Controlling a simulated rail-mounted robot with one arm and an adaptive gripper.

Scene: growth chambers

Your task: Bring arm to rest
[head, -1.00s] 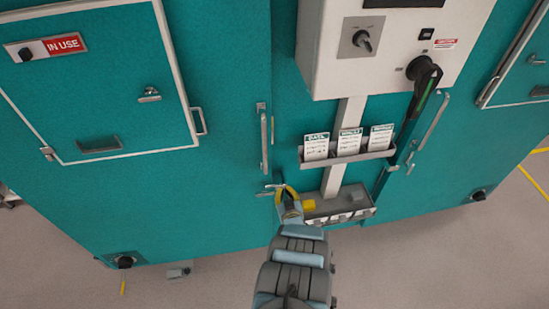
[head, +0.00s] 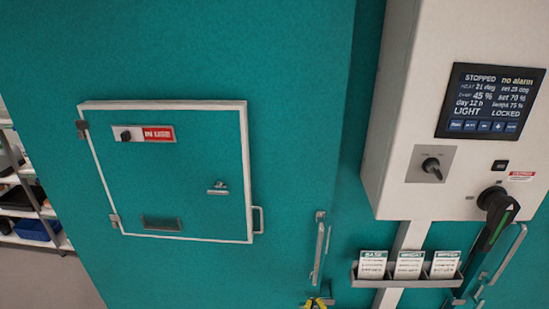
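Only the yellow fingertips of my gripper (head: 318,303) show, at the bottom edge of the head view. They are beside a small grey metal piece, below the vertical door handle (head: 319,248) of the teal chamber. The rest of my gripper and my arm are out of the picture. I cannot tell whether the fingers are open or shut, or whether they touch anything.
A teal chamber front (head: 290,60) carries a white-framed hatch (head: 180,195) with an "IN USE" sign (head: 158,133). A white control box (head: 400,110) has a screen (head: 490,100) reading "STOPPED no alarm". A card rack (head: 400,282) hangs below. Shelving (head: 40,215) stands at far left.

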